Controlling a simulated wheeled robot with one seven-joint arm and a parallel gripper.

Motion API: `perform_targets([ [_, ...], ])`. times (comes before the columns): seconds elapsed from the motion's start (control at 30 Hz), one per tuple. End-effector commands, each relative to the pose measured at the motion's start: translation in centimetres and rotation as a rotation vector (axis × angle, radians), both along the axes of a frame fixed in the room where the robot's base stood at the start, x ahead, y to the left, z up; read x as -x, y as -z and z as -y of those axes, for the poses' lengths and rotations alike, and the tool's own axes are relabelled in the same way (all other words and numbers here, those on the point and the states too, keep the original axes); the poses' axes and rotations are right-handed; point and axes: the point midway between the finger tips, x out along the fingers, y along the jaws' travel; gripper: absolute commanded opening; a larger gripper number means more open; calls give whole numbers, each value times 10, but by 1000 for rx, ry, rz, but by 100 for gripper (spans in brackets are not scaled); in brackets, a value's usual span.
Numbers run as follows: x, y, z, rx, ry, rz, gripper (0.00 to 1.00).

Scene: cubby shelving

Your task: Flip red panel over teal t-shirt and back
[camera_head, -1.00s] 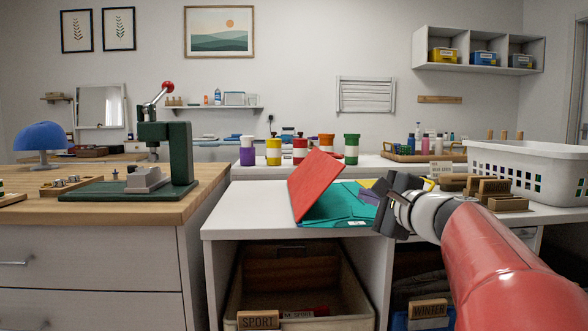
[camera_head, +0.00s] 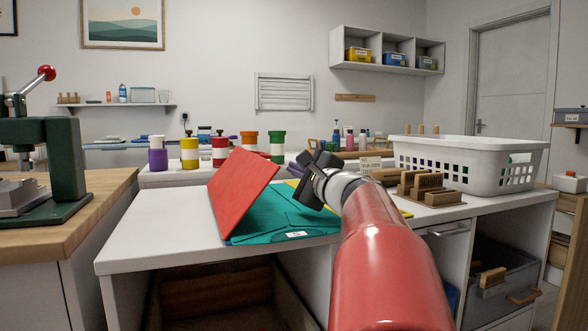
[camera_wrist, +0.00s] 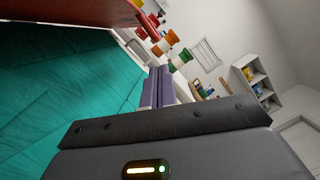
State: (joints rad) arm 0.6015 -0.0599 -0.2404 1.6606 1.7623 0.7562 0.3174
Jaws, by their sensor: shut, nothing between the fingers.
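The red panel (camera_head: 243,195) stands tilted up along the left side of the teal t-shirt (camera_head: 285,219) on the white table. The shirt lies flat and uncovered to the right of the panel's lower edge. A bit of the red panel (camera_wrist: 75,10) shows at the top of the wrist view, with the teal cloth (camera_wrist: 70,75) below it. My gripper (camera_head: 299,168) is above the shirt's right part, to the right of the panel and apart from it. Its purple fingers (camera_wrist: 158,78) are together and empty. My arm hides the table's right part near the shirt.
A white laundry basket (camera_head: 470,165) and wooden holders (camera_head: 425,187) stand on the right. Several coloured jars (camera_head: 220,150) stand behind the panel. A green press (camera_head: 50,165) is on the wooden counter at left. The white table top (camera_head: 160,225) is clear left of the panel.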

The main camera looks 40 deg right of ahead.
Motion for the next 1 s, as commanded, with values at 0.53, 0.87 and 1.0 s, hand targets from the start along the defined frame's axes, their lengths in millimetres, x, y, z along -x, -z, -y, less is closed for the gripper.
perform_targets([
  [0.53, -72, -8, 7, -1, -1, -1, 0],
  [0.87, -72, -8, 7, 0, 0, -1, 0],
  [1.0, -73, -11, 5, 11, 0, -4, 0],
])
